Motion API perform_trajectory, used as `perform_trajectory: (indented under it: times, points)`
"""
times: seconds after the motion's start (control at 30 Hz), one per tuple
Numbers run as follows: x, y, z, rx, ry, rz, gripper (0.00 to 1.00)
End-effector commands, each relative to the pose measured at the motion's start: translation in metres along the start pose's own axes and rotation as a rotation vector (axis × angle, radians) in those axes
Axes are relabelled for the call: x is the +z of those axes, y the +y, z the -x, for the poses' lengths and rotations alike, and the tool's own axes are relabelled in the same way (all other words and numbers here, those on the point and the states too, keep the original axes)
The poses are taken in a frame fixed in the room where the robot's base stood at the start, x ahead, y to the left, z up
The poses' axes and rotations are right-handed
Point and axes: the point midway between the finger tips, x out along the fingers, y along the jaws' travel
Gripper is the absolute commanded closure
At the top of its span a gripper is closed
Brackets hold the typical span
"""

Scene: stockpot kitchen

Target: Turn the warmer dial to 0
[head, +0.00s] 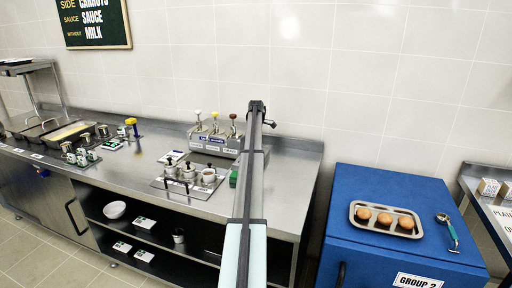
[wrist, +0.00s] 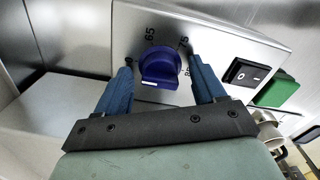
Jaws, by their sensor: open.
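The warmer dial (wrist: 160,66) is a round blue-purple knob with a raised grip on a light metal panel (wrist: 205,35). A white mark on its grip points toward the bottom of the wrist picture. The numbers 65 and 75 show around it, with another partly hidden by a finger. My gripper (wrist: 161,62) is open, with one blue finger on each side of the dial. Gaps show between the fingers and the knob. In the head view my arm runs up the middle, and I cannot make out the dial or my fingertips there.
A black rocker switch (wrist: 244,73) and a green block (wrist: 277,90) sit right of the dial. In the head view, a pump dispenser (head: 214,143) and a tray of small pots (head: 190,180) stand left of my arm. A blue cabinet (head: 350,185) stands to the right.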

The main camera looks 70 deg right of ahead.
Motion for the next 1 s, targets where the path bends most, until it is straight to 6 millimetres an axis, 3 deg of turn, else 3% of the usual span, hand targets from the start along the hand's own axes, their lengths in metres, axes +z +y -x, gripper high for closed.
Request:
perform_trajectory:
  times: [0.17,0.33,0.8,1.0]
  points:
    - [0.0,0.0,0.002,0.0,0.0,0.0,0.3]
    - [0.0,0.001,0.016,0.002,0.0,-0.001,0.3]
    - [0.0,0.001,0.104,0.001,0.0,0.0,0.3]
    - [0.0,0.001,0.128,0.001,0.0,0.0,0.3]
